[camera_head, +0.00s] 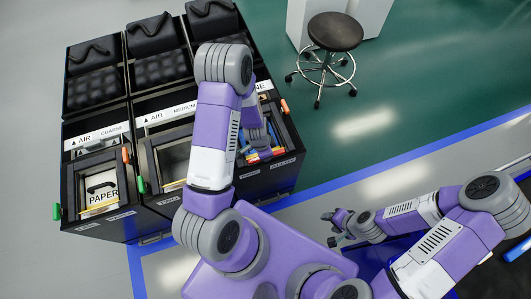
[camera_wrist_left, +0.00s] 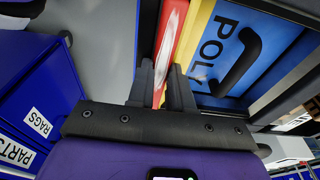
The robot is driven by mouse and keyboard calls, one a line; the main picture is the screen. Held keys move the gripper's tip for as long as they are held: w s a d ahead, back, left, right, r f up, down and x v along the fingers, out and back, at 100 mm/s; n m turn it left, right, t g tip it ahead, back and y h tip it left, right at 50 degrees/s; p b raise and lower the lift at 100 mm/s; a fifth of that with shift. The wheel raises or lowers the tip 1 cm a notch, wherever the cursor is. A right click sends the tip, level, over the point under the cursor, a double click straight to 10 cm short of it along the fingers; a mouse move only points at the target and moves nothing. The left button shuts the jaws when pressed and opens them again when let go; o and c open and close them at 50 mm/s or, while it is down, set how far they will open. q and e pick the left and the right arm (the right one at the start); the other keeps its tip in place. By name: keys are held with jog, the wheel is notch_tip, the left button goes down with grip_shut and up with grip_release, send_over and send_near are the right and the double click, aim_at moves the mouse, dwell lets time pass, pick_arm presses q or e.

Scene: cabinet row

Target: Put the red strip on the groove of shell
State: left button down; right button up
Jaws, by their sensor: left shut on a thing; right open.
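My left gripper (camera_wrist_left: 161,68) is shut on the red strip (camera_wrist_left: 171,32), which stands out beyond its fingers in the left wrist view. The strip runs close beside a yellow edge (camera_wrist_left: 196,35) of a blue POLY panel (camera_wrist_left: 235,45). Whether they touch is unclear. In the head view my left arm reaches over the right-hand cabinet, and its links partly hide the gripper and opening. The black cabinet shell (camera_head: 262,184) surrounds that opening. I cannot make out its groove. My right gripper (camera_head: 330,228) is open and empty, right of the cabinets.
The middle bay (camera_head: 174,160) has an open frame with a green handle (camera_head: 140,185). The left bay holds a PAPER panel (camera_head: 99,186). Blue bins with RAGS (camera_wrist_left: 38,122) and PARTS labels stand left in the wrist view. A stool (camera_head: 335,32) stands behind on clear floor.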

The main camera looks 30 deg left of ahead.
pick_arm(q)
jog(key=shift+s+f+b, duration=0.25)
jog(key=shift+f+b, duration=0.3)
jog(key=shift+f, duration=0.05)
jog(key=c, duration=0.9)
grip_release()
jog(key=shift+c, duration=0.2)
jog(key=shift+d, duration=0.15)
jog(key=shift+s, duration=0.1)
jog(key=r+p, duration=0.1)
jog(key=r, duration=0.2)
jog(key=a+r+p, duration=0.1)
jog(key=r, duration=0.1)
jog(key=r+p, duration=0.1)
jog(key=r, duration=0.2)
jog(key=shift+a+r+p, duration=0.2)
jog(key=shift+r+p, duration=0.1)
jog(key=shift+r, duration=0.05)
